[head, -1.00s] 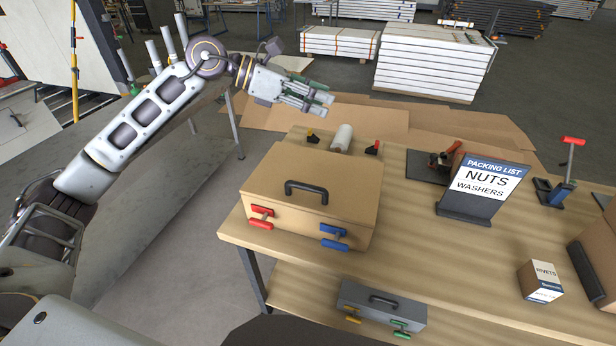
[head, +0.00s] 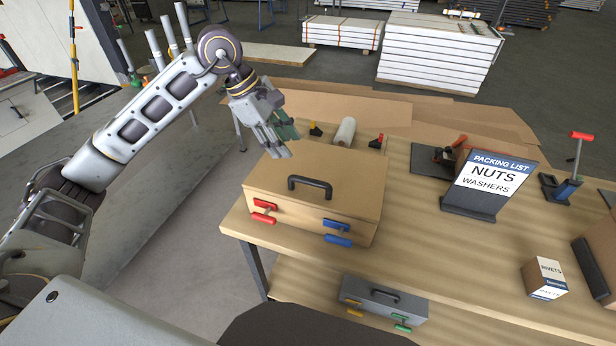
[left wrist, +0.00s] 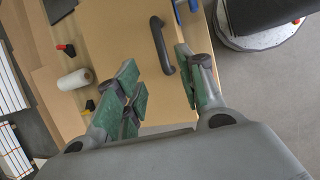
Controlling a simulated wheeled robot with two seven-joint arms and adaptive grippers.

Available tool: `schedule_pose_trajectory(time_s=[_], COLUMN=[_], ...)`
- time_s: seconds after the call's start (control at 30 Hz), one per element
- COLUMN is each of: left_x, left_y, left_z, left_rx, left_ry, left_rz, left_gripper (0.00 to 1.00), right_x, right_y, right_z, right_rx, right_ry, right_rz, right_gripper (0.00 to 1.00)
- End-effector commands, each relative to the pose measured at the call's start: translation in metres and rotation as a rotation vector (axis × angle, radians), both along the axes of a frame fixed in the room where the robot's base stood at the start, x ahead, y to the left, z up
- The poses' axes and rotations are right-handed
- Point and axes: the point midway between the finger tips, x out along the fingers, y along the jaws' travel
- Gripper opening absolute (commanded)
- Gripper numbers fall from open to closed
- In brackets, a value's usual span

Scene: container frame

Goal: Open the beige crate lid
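The beige crate (head: 255,205) stands on the left end of the wooden workbench. Its lid (head: 340,178) lies flat and shut, with a dark handle (head: 310,188) near the front. A red latch (head: 265,211) and a blue latch (head: 337,232) sit on the front face. My left gripper (head: 281,147) points down above the lid's back left part, behind the handle. In the left wrist view its green-padded fingers (left wrist: 162,85) are apart with nothing held. The handle (left wrist: 162,45) shows beyond the gap between them, not gripped. My right gripper is out of view.
Behind the crate are a white roll (head: 344,132), a yellow-topped part (head: 315,130) and a red-topped part (head: 376,141). A packing list sign (head: 490,184) and a rivets box (head: 543,278) stand to the right. A grey case (head: 383,303) lies on the lower shelf.

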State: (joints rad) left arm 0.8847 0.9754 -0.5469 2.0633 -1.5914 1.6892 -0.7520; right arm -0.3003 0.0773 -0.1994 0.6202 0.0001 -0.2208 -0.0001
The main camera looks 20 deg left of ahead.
Motion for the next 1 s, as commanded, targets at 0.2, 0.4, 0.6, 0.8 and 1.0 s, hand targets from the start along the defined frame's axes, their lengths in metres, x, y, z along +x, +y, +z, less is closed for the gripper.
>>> schedule_pose_trajectory(time_s=[0.2, 0.4, 0.6, 0.8, 1.0], left_x=[0.000, 0.001, 0.003, 0.007, 0.011], left_y=[0.000, -0.002, -0.008, -0.017, -0.028], left_z=[0.000, -0.004, -0.016, -0.038, -0.063], left_rx=[-0.001, -0.002, -0.003, -0.003, -0.003], left_ry=[0.000, 0.002, 0.002, 0.004, 0.004], left_rz=[0.001, 0.001, 0.001, 0.000, 0.001], left_gripper=[0.39, 0.39, 0.39, 0.39, 0.39], right_x=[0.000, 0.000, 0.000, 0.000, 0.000], right_y=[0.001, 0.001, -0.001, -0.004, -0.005], right_z=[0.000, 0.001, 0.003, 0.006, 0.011], right_rx=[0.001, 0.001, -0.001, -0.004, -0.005], right_ry=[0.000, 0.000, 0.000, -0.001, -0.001], right_rz=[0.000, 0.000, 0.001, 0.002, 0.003], right_gripper=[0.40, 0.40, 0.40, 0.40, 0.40])
